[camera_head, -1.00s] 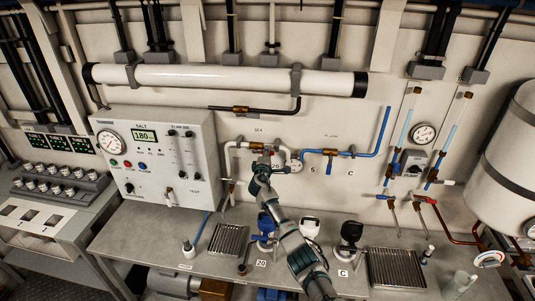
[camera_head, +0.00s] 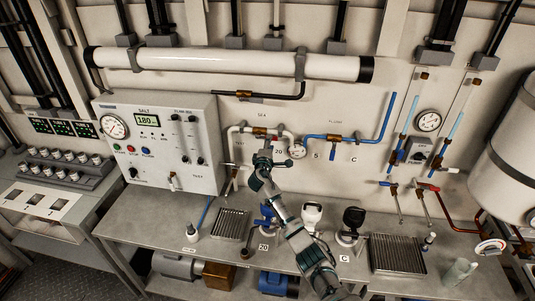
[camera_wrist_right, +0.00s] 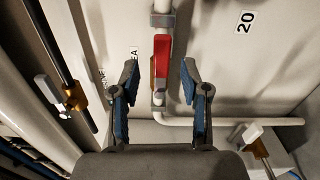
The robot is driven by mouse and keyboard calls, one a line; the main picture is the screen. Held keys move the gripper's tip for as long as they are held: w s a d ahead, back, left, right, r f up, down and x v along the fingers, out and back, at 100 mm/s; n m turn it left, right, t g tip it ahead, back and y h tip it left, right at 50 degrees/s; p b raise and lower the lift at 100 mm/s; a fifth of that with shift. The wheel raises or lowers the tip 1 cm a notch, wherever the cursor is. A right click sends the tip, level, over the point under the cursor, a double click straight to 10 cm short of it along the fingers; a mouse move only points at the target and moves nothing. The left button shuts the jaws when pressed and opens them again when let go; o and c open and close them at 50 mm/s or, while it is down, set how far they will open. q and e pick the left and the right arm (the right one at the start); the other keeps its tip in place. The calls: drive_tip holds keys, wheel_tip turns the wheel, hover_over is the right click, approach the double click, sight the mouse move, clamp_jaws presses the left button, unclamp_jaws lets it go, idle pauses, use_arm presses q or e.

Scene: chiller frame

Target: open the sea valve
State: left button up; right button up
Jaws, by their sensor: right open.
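The sea valve (camera_head: 259,131) is a brass valve on a white pipe, on the wall under the SEA label. In the wrist view its red handle (camera_wrist_right: 161,62) lies along the white pipe, with brass behind it. My right gripper (camera_head: 264,156) is in front of and just below the valve in the head view, hiding part of that area. In the wrist view my right gripper (camera_wrist_right: 158,85) is open, one finger on each side of the red handle, with gaps visible on both sides. The gripper looks empty. My left gripper is not in view.
A blue pipe with the flush valve (camera_head: 334,137) is to the right. A black pipe with another brass valve (camera_head: 244,94) runs above. The grey control panel (camera_head: 160,182) stands left. The bench holds drain grates and several small fixtures.

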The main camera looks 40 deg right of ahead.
drive_tip(key=v, duration=0.6)
drive_tip(key=shift+s, duration=0.25)
drive_tip(key=shift+f, duration=0.1)
